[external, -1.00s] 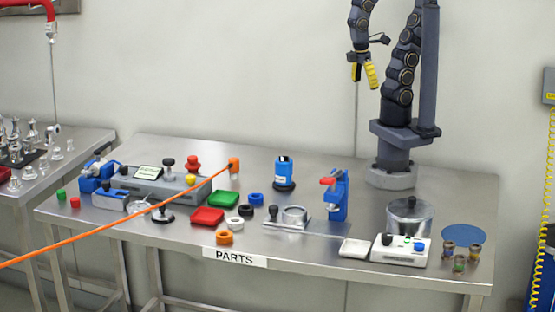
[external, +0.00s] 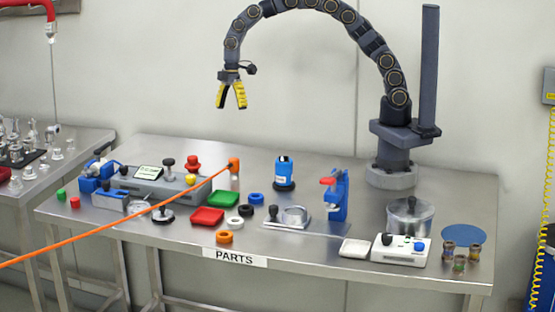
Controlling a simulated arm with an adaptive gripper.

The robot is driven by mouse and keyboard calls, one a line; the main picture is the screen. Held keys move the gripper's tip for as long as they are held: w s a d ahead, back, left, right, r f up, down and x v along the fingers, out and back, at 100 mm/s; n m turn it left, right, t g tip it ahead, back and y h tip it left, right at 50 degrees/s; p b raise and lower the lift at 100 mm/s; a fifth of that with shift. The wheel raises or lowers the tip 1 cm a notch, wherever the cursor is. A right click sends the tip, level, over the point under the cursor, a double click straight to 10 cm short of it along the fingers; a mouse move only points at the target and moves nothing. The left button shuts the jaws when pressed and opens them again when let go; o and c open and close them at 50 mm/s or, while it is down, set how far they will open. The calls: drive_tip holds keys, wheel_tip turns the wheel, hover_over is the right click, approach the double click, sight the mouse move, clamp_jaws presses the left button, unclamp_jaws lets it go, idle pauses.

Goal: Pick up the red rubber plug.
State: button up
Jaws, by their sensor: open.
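A small red plug (external: 75,203) stands on the left end of the steel table, near its front edge. A small green plug (external: 61,195) stands just beside it to the left. My gripper (external: 231,106) has yellow fingers spread apart and pointing down, with nothing between them. It hangs high above the table, well up and to the right of the red plug, in front of the wall.
A blue vise (external: 93,177) and grey control box (external: 150,182) stand behind and right of the plugs. An orange cable (external: 120,229) crosses in front. Red tray (external: 207,217), green tray (external: 223,199) and several rings lie mid-table. A blue press (external: 337,195) stands right.

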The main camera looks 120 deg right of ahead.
drive_tip(key=w+d+f+n+t, duration=0.1)
drive_tip(key=w+d+f, duration=0.3)
drive_tip(key=d+f, duration=0.55)
drive_tip(key=n+t, duration=0.1)
hover_over(193, 157)
drive_tip(key=s+d, duration=0.1)
drive_tip(key=s, duration=0.1)
wheel_tip(193, 157, down, 5)
drive_tip(key=shift+f, duration=0.95)
drive_tip(key=shift+w+x, duration=0.15)
drive_tip(key=shift+x, duration=1.2)
drive_tip(key=shift+w+x, duration=0.1)
drive_tip(key=shift+x, duration=1.25)
drive_tip(key=shift+d+r, duration=0.1)
drive_tip(key=shift+d, duration=0.05)
drive_tip(key=c, duration=1.2)
